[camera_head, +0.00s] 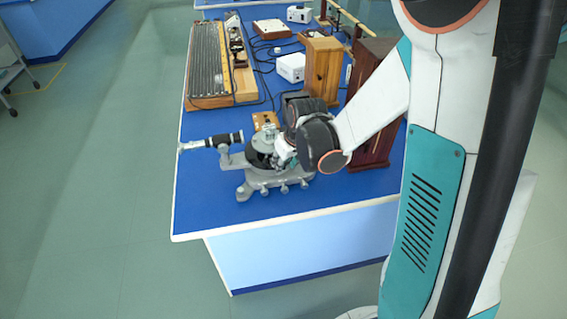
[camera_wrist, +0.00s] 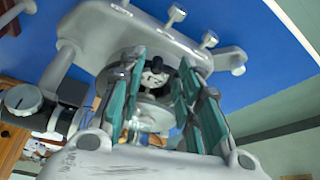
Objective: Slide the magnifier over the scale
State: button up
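The grey spectrometer (camera_head: 262,180) stands on the blue bench near its front left edge. Its black and silver telescope tube (camera_head: 214,141) points left. In the wrist view its grey base (camera_wrist: 95,30) with levelling screws lies beyond the fingers, around a round silver centre (camera_wrist: 152,112). My gripper (camera_head: 284,156) is at the spectrometer's right side, partly hidden by my wrist. In the wrist view my gripper (camera_wrist: 158,85) has its teal-padded fingers apart. A small dark part (camera_wrist: 158,72) shows in the gap; contact is unclear. I cannot surely tell the magnifier or the scale apart.
A long ribbed instrument (camera_head: 208,62), a white box (camera_head: 291,67) and black cables lie farther back. The bench's front left corner is clear.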

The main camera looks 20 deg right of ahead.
jog(key=v, duration=1.1)
jog(key=shift+s+f, duration=0.1)
jog(key=shift+s, duration=0.05)
jog(key=s+a+r+m+t, duration=0.1)
jog(key=s+a+r, duration=0.1)
jog(key=s, duration=0.6)
jog(key=s+a+r+t, duration=0.1)
jog(key=s+a+r, duration=0.1)
jog(key=s+r, duration=0.3)
jog(key=shift+s+r+m+t+h, duration=0.2)
jog(key=shift+s+m+t+h, duration=0.15)
jog(key=shift+s, duration=1.05)
dwell(1.2)
